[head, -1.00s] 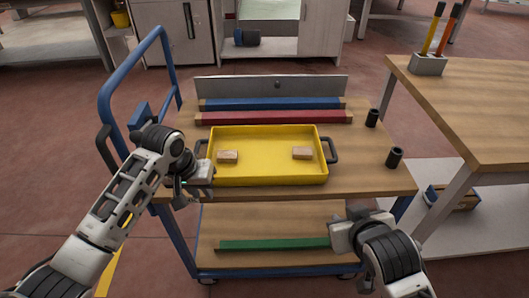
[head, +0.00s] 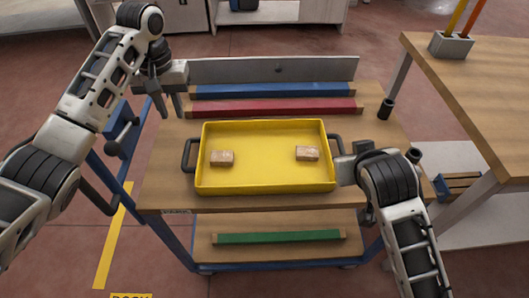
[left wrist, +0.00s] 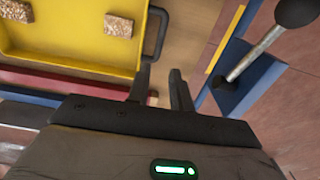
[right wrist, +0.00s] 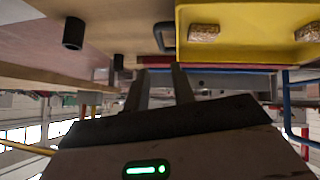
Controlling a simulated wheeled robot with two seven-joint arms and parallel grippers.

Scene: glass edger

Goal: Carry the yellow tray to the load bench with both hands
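The yellow tray (head: 265,180) lies flat on the cart's upper shelf, with two small tan blocks (head: 222,158) (head: 307,153) inside. Its dark left handle (head: 188,155) is free; it also shows in the left wrist view (left wrist: 158,32). My left gripper (head: 167,108) is open and empty, above the cart's far-left corner, behind and left of that handle. My right gripper (head: 352,168) is by the tray's right handle (head: 337,145). In the right wrist view its fingers (right wrist: 160,75) are apart, with the handle (right wrist: 165,38) just beyond the tips.
Blue (head: 275,90) and red (head: 275,108) bars lie behind the tray. Black cups (head: 386,108) stand at the cart's right. A green bar (head: 280,237) lies on the lower shelf.

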